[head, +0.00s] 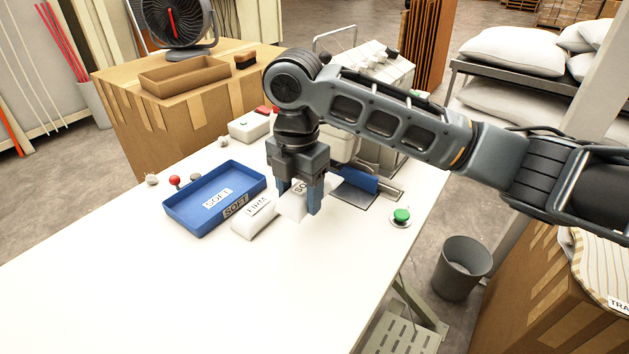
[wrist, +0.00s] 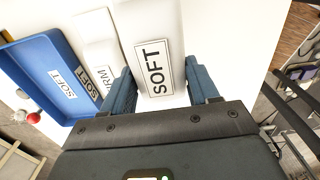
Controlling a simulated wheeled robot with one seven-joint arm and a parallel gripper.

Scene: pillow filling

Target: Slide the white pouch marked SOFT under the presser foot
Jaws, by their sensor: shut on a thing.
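The white pouch marked SOFT (head: 292,208) is between the blue fingers of my gripper (head: 299,198), which is shut on it. The wrist view shows the pouch (wrist: 145,28) with its SOFT label facing the camera, a finger on each side. I cannot tell whether the pouch touches the table. The white machine (head: 345,146) stands just behind and right of my gripper, with a dark plate and a blue part (head: 357,179) at its front. My arm covers much of it, and the presser foot cannot be made out.
A white pouch marked FIRM (head: 254,218) lies left of the held pouch, beside a blue tray (head: 176,216) labelled SOFT. A green button (head: 402,215) sits to the right near the table edge. The front of the white table (head: 200,300) is clear.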

